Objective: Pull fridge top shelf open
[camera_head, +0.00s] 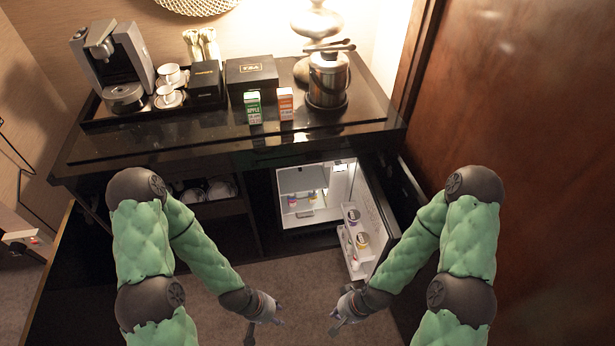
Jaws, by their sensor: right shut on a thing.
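The fridge (283,205) under the counter stands open, with its lit white inside showing. Its door (371,222) is swung out to the right and has small tubs on its inner racks. The top shelf cannot be made out clearly from this steep angle. My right gripper (338,318) is in front of the door's lower end. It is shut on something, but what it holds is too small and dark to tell. My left gripper (267,325) is low in front of the fridge, with its fingers apart and nothing seen between them.
The dark counter (225,146) above carries a coffee machine (118,62), cups, black boxes, two juice cartons (286,103) and an ice bucket (328,80). A cabinet with cups (220,188) is left of the fridge. A brown wood panel (530,150) bounds the right side.

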